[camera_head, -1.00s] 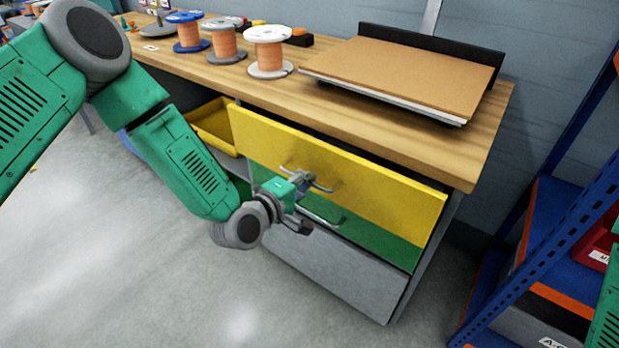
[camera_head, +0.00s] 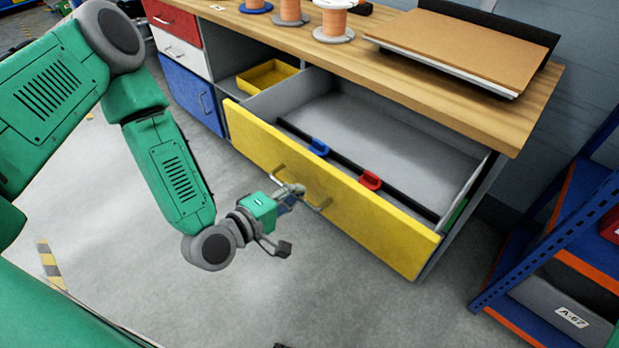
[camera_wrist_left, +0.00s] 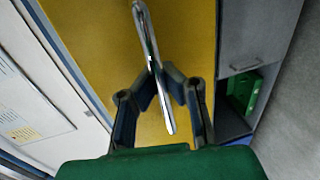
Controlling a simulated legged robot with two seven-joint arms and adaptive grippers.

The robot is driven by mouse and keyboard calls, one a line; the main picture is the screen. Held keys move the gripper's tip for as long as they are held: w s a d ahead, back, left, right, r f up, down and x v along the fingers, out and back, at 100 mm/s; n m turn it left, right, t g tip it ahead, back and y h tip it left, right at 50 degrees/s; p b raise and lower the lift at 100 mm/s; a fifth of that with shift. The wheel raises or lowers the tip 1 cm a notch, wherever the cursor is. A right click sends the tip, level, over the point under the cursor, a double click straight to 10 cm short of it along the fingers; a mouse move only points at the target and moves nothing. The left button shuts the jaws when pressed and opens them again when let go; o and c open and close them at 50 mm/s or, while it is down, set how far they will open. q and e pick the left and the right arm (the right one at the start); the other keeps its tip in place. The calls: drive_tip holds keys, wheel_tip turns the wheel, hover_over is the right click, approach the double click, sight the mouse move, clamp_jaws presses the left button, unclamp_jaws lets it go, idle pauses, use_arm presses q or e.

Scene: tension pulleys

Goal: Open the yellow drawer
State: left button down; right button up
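The yellow drawer (camera_head: 365,220) is pulled far out of the workbench in the head view, and its grey inside (camera_head: 370,125) shows. A metal bar handle (camera_head: 318,207) is on its front. My left gripper (camera_head: 292,192) is at this handle. In the left wrist view the two fingers (camera_wrist_left: 160,82) come in from both sides onto the handle (camera_wrist_left: 146,35), with the yellow front (camera_wrist_left: 190,35) behind. They look closed around the bar, though the contact itself is partly hidden. My right gripper is out of view.
Inside the drawer are a black divider bar, a blue clip (camera_head: 319,147) and a red clip (camera_head: 370,180). A yellow bin (camera_head: 268,76) sits in an open shelf on the left. A blue and orange rack (camera_head: 550,235) stands right. Floor before the drawer is clear.

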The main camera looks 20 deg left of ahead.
use_arm(q)
drive_tip(key=shift+s+a+f, duration=0.1)
drive_tip(key=shift+s+a, duration=0.15)
drive_tip(key=shift+s, duration=0.25)
drive_tip(key=shift+s+a+f, duration=0.1)
drive_tip(key=shift+s+a, duration=0.1)
drive_tip(key=shift+s, duration=0.3)
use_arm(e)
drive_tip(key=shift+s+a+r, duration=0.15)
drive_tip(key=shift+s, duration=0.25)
use_arm(q)
drive_tip(key=c, duration=2.2)
unclamp_jaws()
drive_tip(key=o, duration=0.6)
drive_tip(key=shift+r, duration=0.1)
drive_tip(key=v, duration=1.2)
